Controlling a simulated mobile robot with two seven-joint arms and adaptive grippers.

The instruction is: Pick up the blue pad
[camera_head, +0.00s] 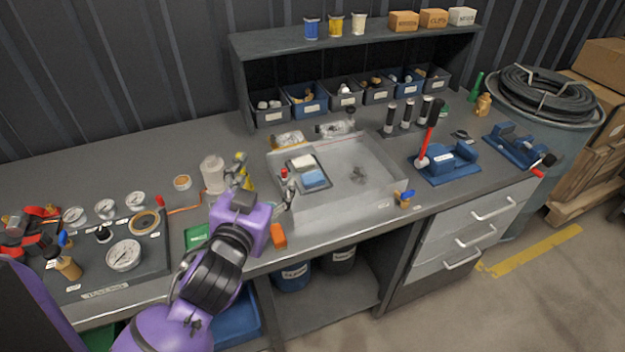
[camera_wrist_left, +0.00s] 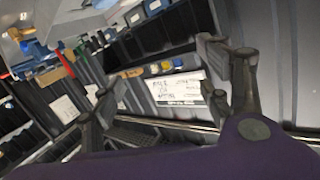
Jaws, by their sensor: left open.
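The blue pad (camera_head: 315,179) lies on a small dark tray (camera_head: 323,189) inside the shallow grey basin on the bench. A whitish pad (camera_head: 303,162) lies just behind it. The blue pad cannot be made out in the left wrist view. My right gripper is not in view.
The basin (camera_head: 375,187) has a raised rim. A white bottle (camera_head: 213,173) and an orange block (camera_head: 278,236) are near my left arm. Gauges (camera_head: 124,255) stand left; blue vises (camera_head: 447,161) stand right. Bins (camera_head: 308,100) line the back under a shelf (camera_head: 290,45).

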